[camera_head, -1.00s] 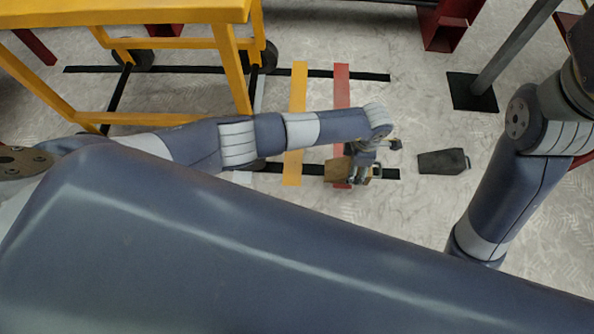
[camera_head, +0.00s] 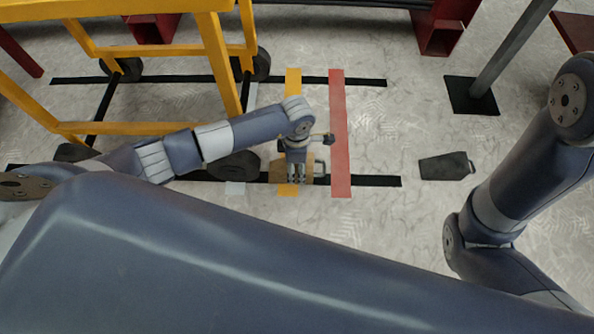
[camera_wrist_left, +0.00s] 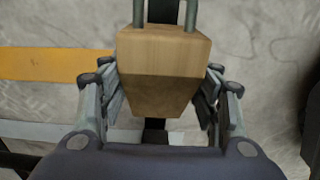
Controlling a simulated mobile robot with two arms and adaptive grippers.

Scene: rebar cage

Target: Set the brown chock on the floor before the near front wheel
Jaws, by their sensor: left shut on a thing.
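My left gripper (camera_head: 293,177) is shut on the brown chock (camera_head: 308,170), near the yellow floor strip (camera_head: 292,85). In the left wrist view the chock (camera_wrist_left: 163,65) is a wooden block with a metal handle, held between the two fingers (camera_wrist_left: 163,100). Whether it touches the floor I cannot tell. The near front wheel (camera_head: 236,166) of the yellow cart (camera_head: 217,60) is just left of the chock, partly behind my left arm. A gap of floor seems to lie between them. My right arm shows at the right, but its gripper is out of view.
A dark grey chock (camera_head: 445,167) lies on the floor to the right. A red strip (camera_head: 338,130) and black strips (camera_head: 370,181) mark the floor. A grey post on a black base plate (camera_head: 470,95) stands at the upper right. Floor right of the red strip is mostly clear.

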